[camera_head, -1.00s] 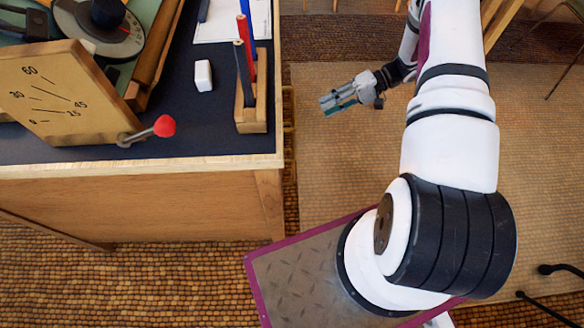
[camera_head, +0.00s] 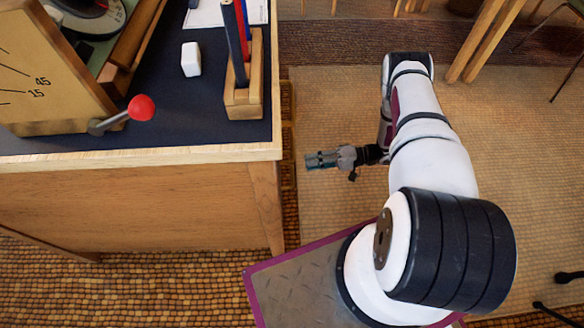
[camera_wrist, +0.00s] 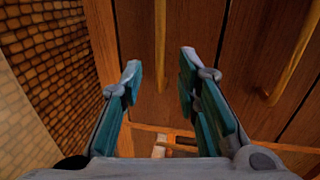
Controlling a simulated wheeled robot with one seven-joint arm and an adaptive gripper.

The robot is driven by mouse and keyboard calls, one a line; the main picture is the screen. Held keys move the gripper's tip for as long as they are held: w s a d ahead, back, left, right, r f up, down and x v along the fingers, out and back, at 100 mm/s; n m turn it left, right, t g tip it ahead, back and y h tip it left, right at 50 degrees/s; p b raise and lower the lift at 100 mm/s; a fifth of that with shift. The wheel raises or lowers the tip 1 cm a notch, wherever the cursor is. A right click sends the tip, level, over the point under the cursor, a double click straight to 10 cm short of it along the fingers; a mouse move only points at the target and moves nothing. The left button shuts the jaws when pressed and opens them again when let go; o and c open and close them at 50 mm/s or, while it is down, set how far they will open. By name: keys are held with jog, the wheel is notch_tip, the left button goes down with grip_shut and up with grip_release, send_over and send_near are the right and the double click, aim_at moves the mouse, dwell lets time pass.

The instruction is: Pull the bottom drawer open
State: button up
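The wooden drawer cabinet (camera_head: 150,205) stands at the left in the head view. In the wrist view its drawer fronts fill the middle and right, turned sideways, with the floor at the left. The drawer nearest the floor, which looks like the bottom drawer (camera_wrist: 135,35), has a long wooden bar handle (camera_wrist: 160,45) straight ahead, beyond the gap between my fingertips. A second drawer handle (camera_wrist: 292,60) shows to the right. My gripper (camera_head: 309,160) is open and empty, pointing at the cabinet's front, beside it and lower than the top. It also shows in the wrist view (camera_wrist: 158,72). No contact with the handle is visible.
On the dark cabinet top lie a white block (camera_head: 191,59), a wooden pencil holder (camera_head: 244,100) and a gauge board with a red-knobbed lever (camera_head: 141,107). Woven floor (camera_head: 330,215) is clear around my gripper. Wooden legs (camera_head: 480,45) stand at the upper right.

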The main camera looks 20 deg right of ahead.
aim_at(292, 166)
jog(key=b+x, duration=0.1)
jog(key=x, duration=0.6)
jog(key=shift+w+a+b, duration=0.1)
jog(key=shift+a+b, duration=0.2)
grip_shut()
